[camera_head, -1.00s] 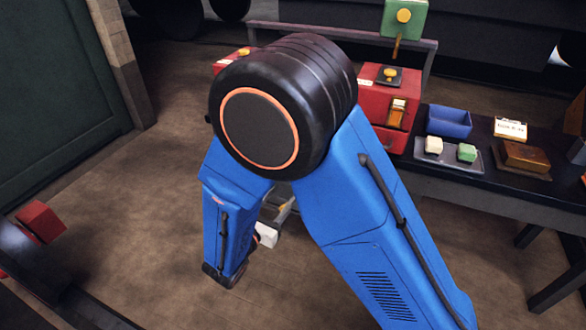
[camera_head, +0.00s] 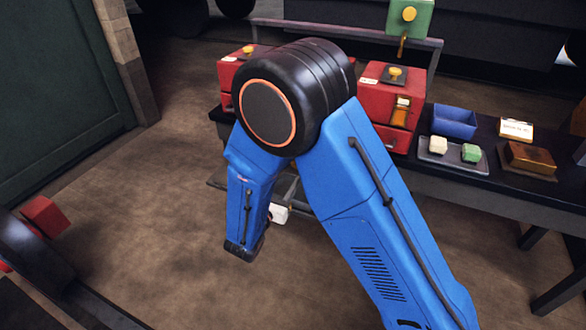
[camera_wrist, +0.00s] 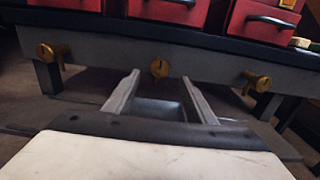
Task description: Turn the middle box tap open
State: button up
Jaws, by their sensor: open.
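The middle tap (camera_wrist: 159,68) is a small brass fitting on the grey front rail under the middle red box (camera_wrist: 160,10) in the wrist view. My gripper (camera_wrist: 160,90) is open and empty. Its two fingers point towards the bench, with the middle tap between and beyond their tips, apart from them. In the head view, my arm hides the middle box and the taps, and my gripper's fingers cannot be made out.
Similar brass taps sit left (camera_wrist: 48,52) and right (camera_wrist: 255,82) of the middle one. In the head view, the bench holds a left red box (camera_head: 228,72), a right red box (camera_head: 375,100), a blue bin (camera_head: 454,122) and a tray (camera_head: 450,160). Open floor lies left.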

jog(key=x, duration=0.7)
jog(key=shift+w, duration=0.2)
jog(key=shift+d, duration=0.1)
jog(key=shift+c, duration=0.3)
jog(key=c, duration=1)
